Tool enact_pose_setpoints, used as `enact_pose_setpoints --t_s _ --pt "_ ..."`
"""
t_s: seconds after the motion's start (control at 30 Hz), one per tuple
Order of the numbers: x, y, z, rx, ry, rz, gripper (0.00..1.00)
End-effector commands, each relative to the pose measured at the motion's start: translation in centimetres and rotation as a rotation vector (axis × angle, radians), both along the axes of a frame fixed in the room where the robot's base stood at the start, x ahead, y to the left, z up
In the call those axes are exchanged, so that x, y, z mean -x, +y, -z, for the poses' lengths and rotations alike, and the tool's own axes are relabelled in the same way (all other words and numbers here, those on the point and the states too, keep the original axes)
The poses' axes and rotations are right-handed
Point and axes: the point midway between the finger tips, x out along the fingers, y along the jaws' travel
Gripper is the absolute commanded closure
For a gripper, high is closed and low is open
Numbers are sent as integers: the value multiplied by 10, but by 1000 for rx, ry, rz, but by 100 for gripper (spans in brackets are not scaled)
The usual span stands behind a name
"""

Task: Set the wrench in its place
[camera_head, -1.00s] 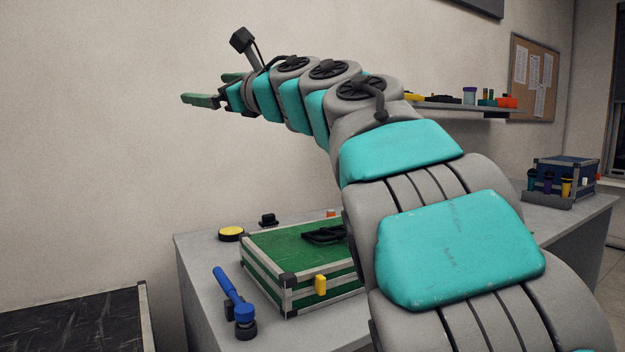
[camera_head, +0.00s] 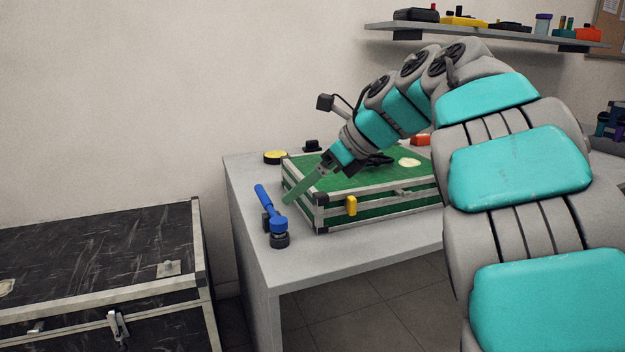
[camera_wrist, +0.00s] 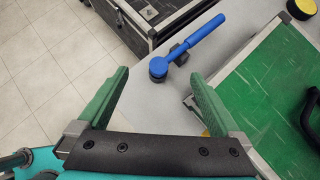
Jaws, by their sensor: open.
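The blue wrench (camera_head: 270,211) is at the left front corner of the grey table (camera_head: 262,262), tilted on a dark support (camera_head: 279,240). In the wrist view the wrench (camera_wrist: 190,48) lies ahead of my gripper, beyond the fingertips and roughly between their lines. My gripper (camera_head: 290,199) has green fingers and hangs over the left edge of the green case, just right of the wrench. In the wrist view my gripper (camera_wrist: 158,75) is open and empty, its two fingers wide apart. I cannot tell which place is meant for the wrench.
The closed green case (camera_head: 385,178) stands right of the wrench, with a yellow latch (camera_head: 351,206). A yellow disc (camera_head: 275,157) and a small black object (camera_head: 311,146) are behind. A large black case (camera_head: 95,255) stands left of the table, across a gap. A shelf (camera_head: 480,32) hangs above.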

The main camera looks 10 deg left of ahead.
Motion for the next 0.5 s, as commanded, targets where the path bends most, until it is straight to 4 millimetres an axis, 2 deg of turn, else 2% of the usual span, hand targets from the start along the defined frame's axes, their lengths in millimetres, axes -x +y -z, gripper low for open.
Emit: enact_pose_setpoints --t_s 0.33,0.5 --pt "-7 30 36 1 -3 -1 0" --pt "-9 41 45 0 -1 0 0"
